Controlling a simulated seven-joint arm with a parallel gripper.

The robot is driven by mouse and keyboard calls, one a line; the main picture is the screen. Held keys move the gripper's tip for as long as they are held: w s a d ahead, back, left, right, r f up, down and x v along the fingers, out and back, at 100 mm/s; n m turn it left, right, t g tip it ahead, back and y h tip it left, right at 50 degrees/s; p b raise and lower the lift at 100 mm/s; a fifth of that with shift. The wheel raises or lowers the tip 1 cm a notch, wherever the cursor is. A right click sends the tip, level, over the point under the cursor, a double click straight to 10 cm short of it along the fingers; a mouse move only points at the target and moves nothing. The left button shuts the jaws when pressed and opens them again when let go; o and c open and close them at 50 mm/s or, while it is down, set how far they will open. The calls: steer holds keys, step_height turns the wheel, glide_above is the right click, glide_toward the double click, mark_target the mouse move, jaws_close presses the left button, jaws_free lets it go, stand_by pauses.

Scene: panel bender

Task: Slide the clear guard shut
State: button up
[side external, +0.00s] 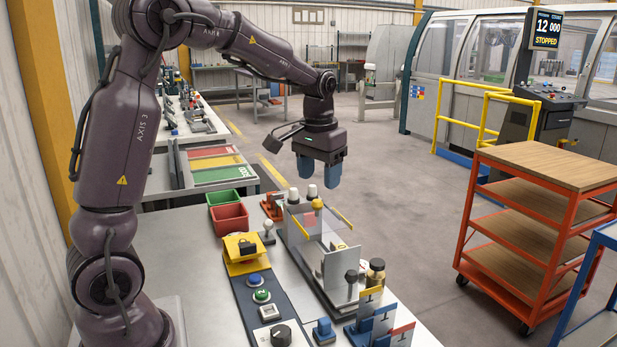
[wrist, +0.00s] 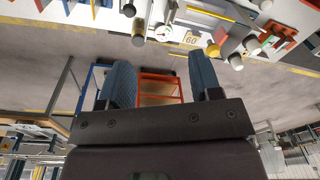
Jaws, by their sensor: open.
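The clear guard (side external: 322,228) is a see-through panel with yellow edge strips. It stands over a small fixture on the bench in the side external view. A yellow knob (side external: 317,204) shows at its far end; a yellow knob also shows in the wrist view (wrist: 212,50). I cannot tell how far the guard covers the fixture. A pale upright plate (side external: 338,264) stands near its front end. My gripper (side external: 319,180) hangs above the far end of the guard, pointing down, with its blue fingers apart and empty. Both fingers show in the wrist view (wrist: 162,78), touching nothing.
Left are a control strip with buttons (side external: 262,296), a yellow block with a black top (side external: 245,252) and red and green bins (side external: 229,218). An orange cart (side external: 545,165) stands right, across open floor.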

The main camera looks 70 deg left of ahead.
steer(key=s+d+r+m+t, duration=0.1)
steer(key=s+d+r, duration=0.1)
steer(key=s+d, duration=0.3)
steer(key=shift+d, duration=0.8)
steer(key=n+g+y, duration=0.1)
steer(key=n, duration=2.9)
glide_toward(317, 200)
steer(key=f, duration=0.3)
steer(key=a+f, duration=0.1)
steer(key=f, duration=0.6)
steer(key=shift+w+a+f, duration=0.15)
steer(key=shift+w+a, duration=0.15)
steer(key=shift+a, duration=0.1)
